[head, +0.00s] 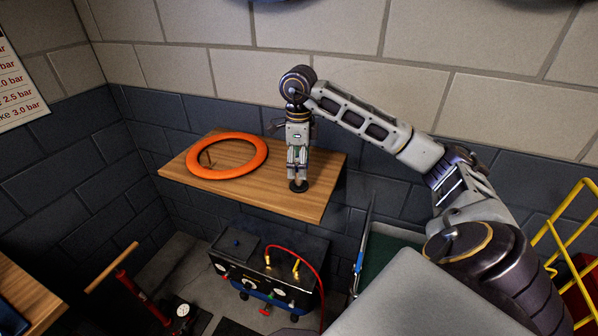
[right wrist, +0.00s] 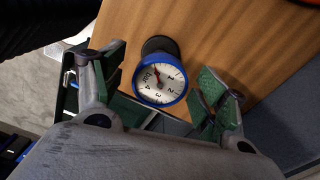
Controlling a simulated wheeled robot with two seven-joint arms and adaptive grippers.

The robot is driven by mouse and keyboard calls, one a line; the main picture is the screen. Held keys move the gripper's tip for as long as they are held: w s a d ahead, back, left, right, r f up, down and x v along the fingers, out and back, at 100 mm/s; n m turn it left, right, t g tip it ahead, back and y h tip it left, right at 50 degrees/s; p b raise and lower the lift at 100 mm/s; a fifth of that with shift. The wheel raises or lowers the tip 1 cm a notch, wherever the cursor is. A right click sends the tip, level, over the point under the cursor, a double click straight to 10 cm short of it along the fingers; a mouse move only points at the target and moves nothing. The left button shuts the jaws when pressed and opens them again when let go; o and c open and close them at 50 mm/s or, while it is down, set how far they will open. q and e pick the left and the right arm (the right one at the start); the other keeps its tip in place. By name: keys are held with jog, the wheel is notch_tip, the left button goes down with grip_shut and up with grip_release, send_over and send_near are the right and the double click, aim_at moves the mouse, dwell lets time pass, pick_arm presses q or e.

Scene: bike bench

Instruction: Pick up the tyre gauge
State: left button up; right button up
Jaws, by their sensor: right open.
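The tyre gauge (right wrist: 160,84) shows in the right wrist view as a round white dial with a blue rim and a dark part at its top. It is at the wooden shelf (right wrist: 215,30), between the open fingers of my right gripper (right wrist: 160,95). I cannot tell whether a finger touches it. In the head view my right gripper (head: 298,170) points down over the shelf (head: 255,195). A dark round end (head: 298,186) shows under the fingertips, and the rest of the gauge is hidden by the gripper. My left gripper is not in view.
An orange ring (head: 256,146) lies on the shelf left of my right gripper. The wall is close behind. Below the shelf stand a dark compressor-like unit (head: 262,278) with a red hose and a floor pump (head: 128,290). A yellow frame (head: 572,240) stands at the right.

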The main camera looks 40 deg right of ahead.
jog(key=shift+f, duration=0.5)
jog(key=c, duration=1.2)
jog(key=shift+r, duration=0.2)
jog(key=shift+c, duration=0.2)
jog(key=shift+r, duration=1.1)
notch_tip(320, 180, up, 3)
jog(key=shift+r, duration=0.15)
jog(key=shift+r+p, duration=1)
jog(key=shift+r, duration=1.05)
